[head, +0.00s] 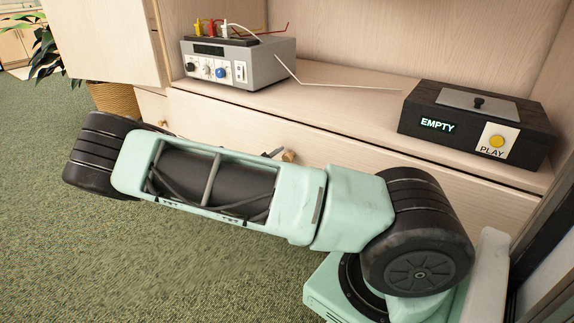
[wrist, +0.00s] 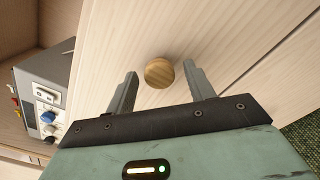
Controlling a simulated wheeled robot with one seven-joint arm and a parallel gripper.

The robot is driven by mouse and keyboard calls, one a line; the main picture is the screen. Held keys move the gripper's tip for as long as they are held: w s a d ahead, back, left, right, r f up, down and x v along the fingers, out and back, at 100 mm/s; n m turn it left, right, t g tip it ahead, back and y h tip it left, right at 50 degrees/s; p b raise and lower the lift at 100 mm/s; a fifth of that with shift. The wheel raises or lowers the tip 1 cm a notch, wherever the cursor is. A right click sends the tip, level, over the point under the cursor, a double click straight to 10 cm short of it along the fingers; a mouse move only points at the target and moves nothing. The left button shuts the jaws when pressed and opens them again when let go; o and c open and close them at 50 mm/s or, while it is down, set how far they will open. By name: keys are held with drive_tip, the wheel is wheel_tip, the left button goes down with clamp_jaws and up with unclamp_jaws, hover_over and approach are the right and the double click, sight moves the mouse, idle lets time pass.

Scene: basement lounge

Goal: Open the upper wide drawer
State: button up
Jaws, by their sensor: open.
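The upper wide drawer (head: 345,155) is a pale wood front below the open shelf, and it looks shut. Its round wooden knob (head: 289,156) shows just above my arm in the head view. In the wrist view the knob (wrist: 159,73) appears between the two fingertips of my gripper (wrist: 159,70). The fingers are open, with a gap on each side of the knob, and do not grip it. How deep the knob sits between them is hard to tell. In the head view my arm hides most of the gripper and part of the drawer front.
On the shelf above stand a grey instrument box (head: 240,66) with cables and a black box (head: 470,125) marked EMPTY with a yellow PLAY button. A cabinet door (head: 105,40) stands at the left, near a potted plant (head: 55,50). Green carpet (head: 130,260) lies open at front left.

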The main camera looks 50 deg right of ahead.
drive_tip(key=shift+w+d, duration=0.1)
drive_tip(key=shift+d, duration=0.75)
drive_tip(key=shift+c, duration=0.2)
